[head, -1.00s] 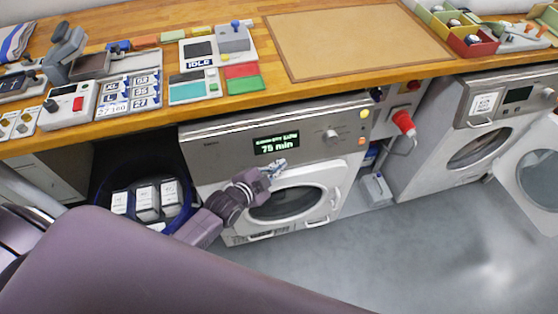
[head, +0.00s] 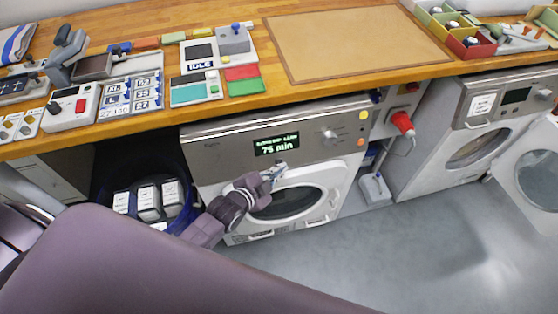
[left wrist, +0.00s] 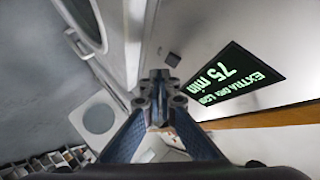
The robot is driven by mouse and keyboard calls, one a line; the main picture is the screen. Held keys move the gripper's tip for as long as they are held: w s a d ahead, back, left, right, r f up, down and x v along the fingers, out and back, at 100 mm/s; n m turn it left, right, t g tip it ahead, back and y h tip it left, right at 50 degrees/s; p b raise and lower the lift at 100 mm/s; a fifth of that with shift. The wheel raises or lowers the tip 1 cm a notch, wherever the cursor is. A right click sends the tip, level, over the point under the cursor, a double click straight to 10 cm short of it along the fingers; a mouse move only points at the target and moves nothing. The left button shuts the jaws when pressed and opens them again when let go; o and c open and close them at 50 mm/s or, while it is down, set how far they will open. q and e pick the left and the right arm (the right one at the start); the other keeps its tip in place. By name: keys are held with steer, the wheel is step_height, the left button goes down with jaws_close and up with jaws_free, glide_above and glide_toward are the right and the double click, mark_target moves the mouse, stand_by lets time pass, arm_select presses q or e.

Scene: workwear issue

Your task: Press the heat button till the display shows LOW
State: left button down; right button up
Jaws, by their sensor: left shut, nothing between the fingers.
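The dryer's display (head: 277,145) is lit green on its front panel and shows "75 min" under a smaller line. In the left wrist view the display (left wrist: 232,76) appears turned, and its small line reads "EXTRA DRY" plus a short word that seems to start with L but is not clear. My left gripper (head: 279,167) is shut and empty just below the display. Its closed fingertips (left wrist: 160,80) are close to the button, with a small gap visible. My right gripper is not in view.
The dryer's round door (head: 290,203) is below my left gripper, and a knob (head: 329,137) is to the right. A wooden counter (head: 390,75) with several devices runs above. A second machine (head: 478,135) with an open door stands at right. The grey floor in front is clear.

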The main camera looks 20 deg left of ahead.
arm_select(q)
steer(key=s+d+p, duration=0.1)
steer(key=s+r+p, duration=0.1)
steer(key=s+d+p, duration=0.1)
steer(key=s, duration=0.1)
steer(key=shift+d+r, duration=0.3)
steer(key=shift+d, duration=0.05)
stand_by(1.6)
steer(key=s+a+f+n+g+y, duration=0.15)
steer(key=s+f, duration=0.25)
steer(key=f, duration=0.4)
steer(key=s+a+f+n+g, duration=0.2)
steer(key=s+f, duration=0.3)
steer(key=f, duration=0.2)
steer(key=s+a+f+n+g, duration=0.2)
steer(key=s+f, duration=0.4)
steer(key=s, duration=0.4)
steer(key=s+a+f+n+g+y, duration=0.1)
steer(key=s+f+n+g, duration=0.1)
steer(key=s+f, duration=0.5)
steer(key=s+a+f+n+g+y, duration=0.1)
steer(key=s+f+g, duration=0.3)
steer(key=s, duration=1.1)
step_height(320, 180, down, 2)
steer(key=shift+a+f+n, duration=0.15)
steer(key=shift+a+n, duration=0.3)
steer(key=shift+a, duration=0.35)
